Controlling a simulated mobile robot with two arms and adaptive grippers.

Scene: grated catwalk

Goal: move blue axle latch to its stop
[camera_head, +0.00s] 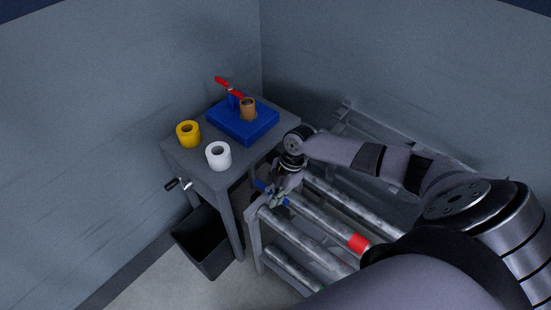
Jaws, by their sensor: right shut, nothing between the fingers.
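The blue axle latch (261,186) shows as small blue parts at the upper left end of a metal rack, beside the grey pipes. My right gripper (276,200) is down at these blue parts and covers some of them. It is shut with nothing between its fingers. I cannot tell whether its fingers touch the latch. The latch's stop cannot be made out. My left gripper is not in view.
The rack holds several pipes (318,219), one with a red band (358,243). A grey table (190,160) behind bears a blue block (233,125) with a red lever (229,87), a yellow roll (188,134) and a white roll (218,156). A dark bin (205,246) stands below.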

